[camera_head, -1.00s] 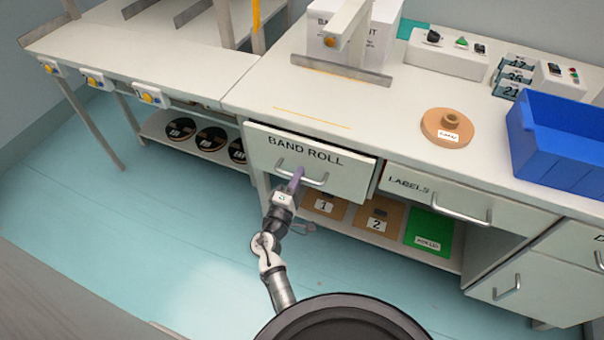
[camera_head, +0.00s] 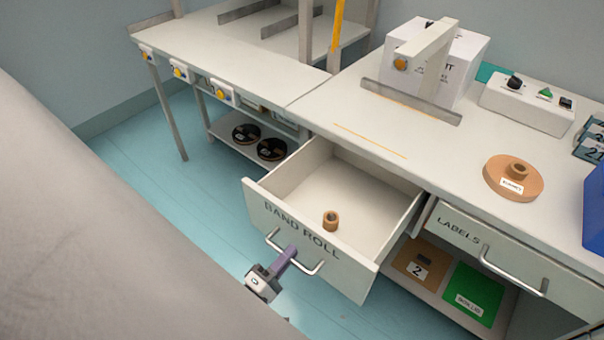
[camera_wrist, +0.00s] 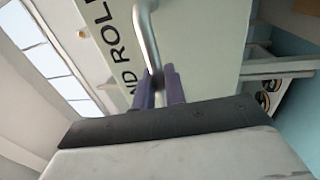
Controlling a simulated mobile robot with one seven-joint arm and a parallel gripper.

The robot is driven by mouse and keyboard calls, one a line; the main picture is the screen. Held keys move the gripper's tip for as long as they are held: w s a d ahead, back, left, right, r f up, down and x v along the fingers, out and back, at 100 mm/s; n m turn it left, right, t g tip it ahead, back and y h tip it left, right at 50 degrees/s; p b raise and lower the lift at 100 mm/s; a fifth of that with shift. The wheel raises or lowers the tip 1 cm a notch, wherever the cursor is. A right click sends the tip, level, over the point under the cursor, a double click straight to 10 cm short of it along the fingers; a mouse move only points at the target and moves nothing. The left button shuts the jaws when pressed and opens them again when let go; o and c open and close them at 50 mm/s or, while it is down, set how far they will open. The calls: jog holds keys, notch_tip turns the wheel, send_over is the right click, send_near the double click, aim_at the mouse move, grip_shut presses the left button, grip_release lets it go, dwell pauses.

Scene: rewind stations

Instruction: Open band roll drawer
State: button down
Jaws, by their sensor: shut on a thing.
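The band roll drawer (camera_head: 305,243) stands well out from the bench in the head view, its inside showing. A small brown roll (camera_head: 331,221) stands in it near the front panel. My gripper (camera_head: 289,255) is at the bar handle (camera_head: 314,270) on the drawer's front, shut on it. In the wrist view the purple fingers of my gripper (camera_wrist: 160,88) are on either side of the handle (camera_wrist: 147,35), with part of the lettering beside it on the drawer front (camera_wrist: 190,40).
The labels drawer (camera_head: 490,255) is shut to the right. The bench top holds a large brown disc (camera_head: 513,178), a control box (camera_head: 526,102) and a white box (camera_head: 455,60). Dark reels (camera_head: 271,149) lie on a shelf at left. Floor shows left of the drawer.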

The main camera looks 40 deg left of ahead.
jog(key=shift+s, duration=1.05)
jog(key=c, duration=1.5)
grip_release()
jog(key=shift+c, duration=0.2)
jog(key=shift+a, duration=0.1)
jog(key=s+f+b, duration=0.1)
jog(key=s, duration=0.6)
jog(key=shift+s+f+b, duration=0.15)
jog(key=shift+f+b, duration=0.05)
jog(key=shift+b, duration=0.15)
jog(key=shift+a, duration=0.1)
